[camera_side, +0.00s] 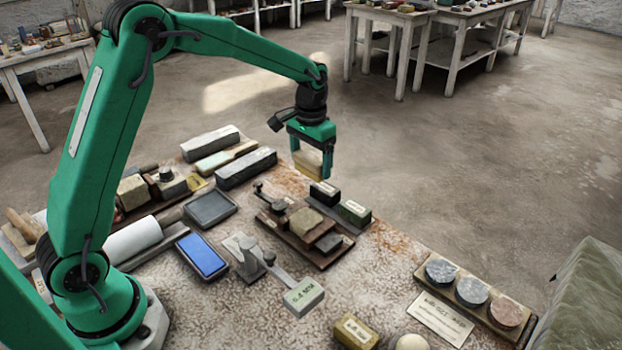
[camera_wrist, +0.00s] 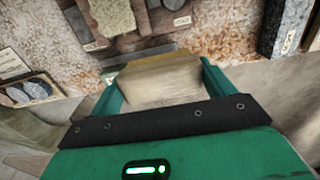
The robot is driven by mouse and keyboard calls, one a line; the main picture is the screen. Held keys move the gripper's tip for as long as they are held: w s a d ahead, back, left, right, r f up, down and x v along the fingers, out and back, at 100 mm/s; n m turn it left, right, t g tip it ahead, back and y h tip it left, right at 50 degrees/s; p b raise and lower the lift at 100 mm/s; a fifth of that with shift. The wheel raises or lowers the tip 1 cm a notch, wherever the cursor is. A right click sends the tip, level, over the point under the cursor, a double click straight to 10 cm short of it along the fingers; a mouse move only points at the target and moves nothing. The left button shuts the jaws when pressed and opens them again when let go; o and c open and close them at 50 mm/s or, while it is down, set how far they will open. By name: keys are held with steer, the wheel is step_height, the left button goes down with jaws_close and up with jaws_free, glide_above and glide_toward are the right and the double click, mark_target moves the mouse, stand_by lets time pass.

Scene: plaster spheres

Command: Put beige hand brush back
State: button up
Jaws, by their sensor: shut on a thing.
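My gripper (camera_side: 311,170) is shut on a beige block-like thing (camera_side: 307,158), held in the air beyond the far edge of the cluttered table. The held thing fits the beige hand brush, but I cannot make out bristles. In the wrist view it (camera_wrist: 160,85) sits between both fingers, with a tan upper face and a paler side towards me.
A black box (camera_side: 323,193) and a green box (camera_side: 354,212) stand close below my gripper. Grey blocks (camera_side: 246,168) lie to the left, with a blue pad (camera_side: 202,256) nearer. A wooden tray (camera_side: 509,333) with three discs is at the right. Speckled table (camera_side: 385,275) is bare between.

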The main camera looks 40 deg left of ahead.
steer(key=w+a+f, duration=0.1)
steer(key=a+f, duration=0.1)
steer(key=a, duration=0.1)
steer(key=w+a+f, duration=0.1)
steer(key=a+f, duration=0.1)
steer(key=a, duration=0.2)
steer(key=w+a+f, duration=0.1)
steer(key=a+f, duration=0.1)
steer(key=a, duration=0.1)
steer(key=shift+w+a+f, duration=0.25)
steer(key=shift+w+f, duration=0.05)
steer(key=shift+w, duration=0.05)
steer(key=shift+f, duration=0.1)
steer(key=shift+f, duration=1.9)
steer(key=shift+f, duration=0.15)
steer(key=o, duration=0.8)
